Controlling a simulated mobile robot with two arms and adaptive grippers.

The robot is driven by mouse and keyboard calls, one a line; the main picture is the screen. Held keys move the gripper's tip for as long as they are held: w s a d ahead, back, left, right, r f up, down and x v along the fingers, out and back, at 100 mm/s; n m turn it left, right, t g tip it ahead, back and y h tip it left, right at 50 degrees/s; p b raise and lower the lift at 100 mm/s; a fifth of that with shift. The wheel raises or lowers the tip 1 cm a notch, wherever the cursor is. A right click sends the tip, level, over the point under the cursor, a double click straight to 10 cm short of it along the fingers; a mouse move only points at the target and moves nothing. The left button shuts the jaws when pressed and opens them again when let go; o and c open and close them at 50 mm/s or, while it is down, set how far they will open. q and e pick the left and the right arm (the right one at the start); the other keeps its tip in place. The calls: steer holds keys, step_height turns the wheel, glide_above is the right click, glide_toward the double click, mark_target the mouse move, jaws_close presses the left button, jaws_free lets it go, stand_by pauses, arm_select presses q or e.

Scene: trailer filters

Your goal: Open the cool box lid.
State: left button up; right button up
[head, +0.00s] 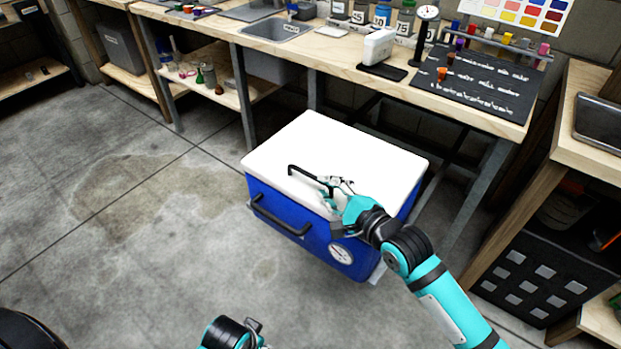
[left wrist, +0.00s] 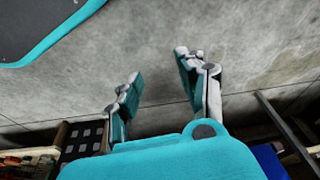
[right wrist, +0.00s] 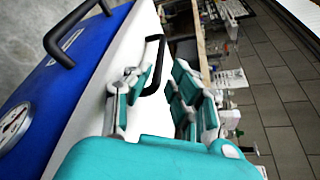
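The cool box (head: 272,213) is blue and stands on the floor in front of the bench. Its white lid (head: 345,140) lies flat and closed, with a black bar handle (head: 303,173) near the front edge. My right gripper (head: 334,186) is over the lid at the handle's right end. In the right wrist view, the fingers of my right gripper (right wrist: 157,92) are apart and the lid handle (right wrist: 160,60) reaches into the gap between them; firm contact is not visible. My left gripper (left wrist: 157,72) is open and empty above bare floor.
A second black handle (head: 280,217) and a round dial (head: 341,254) are on the box's front. The workbench (head: 350,72), with a white device, jars and a dark mat, stands behind the box. A wooden shelf unit (head: 545,165) is at right. The floor left of the box is clear.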

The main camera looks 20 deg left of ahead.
mark_target(315, 179)
steer(key=b+x, duration=0.1)
steer(key=x, duration=0.5)
steer(key=shift+f, duration=0.1)
arm_select(q)
step_height(315, 179, up, 6)
steer(key=shift+s+r, duration=0.2)
steer(key=shift+r, duration=0.05)
arm_select(e)
steer(key=shift+w+a, duration=0.35)
steer(key=shift+a, duration=0.15)
arm_select(q)
steer(key=shift+a, duration=0.1)
arm_select(e)
steer(key=shift+f, duration=0.1)
jaws_close()
